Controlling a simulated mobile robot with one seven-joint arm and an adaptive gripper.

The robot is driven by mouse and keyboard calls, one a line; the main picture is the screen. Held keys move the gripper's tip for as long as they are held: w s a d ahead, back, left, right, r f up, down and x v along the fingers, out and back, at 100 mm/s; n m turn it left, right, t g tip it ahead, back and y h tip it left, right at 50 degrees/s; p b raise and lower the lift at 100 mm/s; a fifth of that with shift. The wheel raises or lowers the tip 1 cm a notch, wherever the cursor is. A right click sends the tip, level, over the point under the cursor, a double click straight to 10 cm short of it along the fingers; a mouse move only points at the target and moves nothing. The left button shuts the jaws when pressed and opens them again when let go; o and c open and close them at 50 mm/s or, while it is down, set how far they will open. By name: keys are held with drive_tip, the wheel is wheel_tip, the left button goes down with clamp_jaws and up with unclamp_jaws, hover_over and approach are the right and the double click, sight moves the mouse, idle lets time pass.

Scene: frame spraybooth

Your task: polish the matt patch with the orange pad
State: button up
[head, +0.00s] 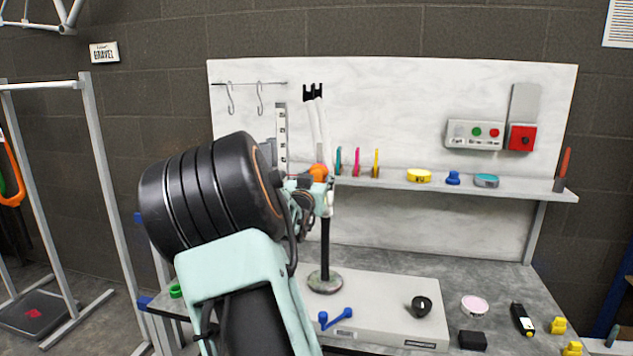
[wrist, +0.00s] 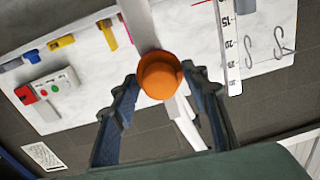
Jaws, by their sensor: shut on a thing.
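My gripper (head: 307,191) is shut on the orange pad (head: 319,172), in front of the white tubes (head: 321,125). In the wrist view the round orange pad (wrist: 161,76) sits between the fingertips of my gripper (wrist: 158,82). A white tube (wrist: 139,22) passes behind the pad there. I cannot tell whether the pad touches it. The tubes rise to a black forked holder (head: 313,91), above a black post (head: 325,248) on a round base. I cannot make out the matt patch; the pad and gripper may hide it.
A shelf (head: 515,188) behind holds coloured tools, a yellow roll (head: 419,176) and a blue knob (head: 453,178). A control box (head: 473,134) hangs on the white back panel. On the bench are a blue tool (head: 336,318), a black knob (head: 421,306) and a pink disc (head: 474,305).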

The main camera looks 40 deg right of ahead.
drive_tip(key=shift+w+d+r+p, duration=0.1)
drive_tip(key=shift+r+p, duration=1.3)
drive_tip(key=shift+r, duration=0.8)
drive_tip(key=shift+d+r+p, duration=0.1)
drive_tip(key=shift+r+p, duration=1.25)
drive_tip(key=shift+r, duration=0.85)
drive_tip(key=shift+a+f+b, duration=0.15)
drive_tip(key=shift+f+b, duration=5.05)
drive_tip(key=shift+f, duration=0.65)
drive_tip(key=p+v, duration=0.1)
drive_tip(key=v, duration=0.5)
drive_tip(key=shift+a+r, duration=0.1)
drive_tip(key=shift+p+v, duration=0.55)
drive_tip(key=shift+v, duration=0.9)
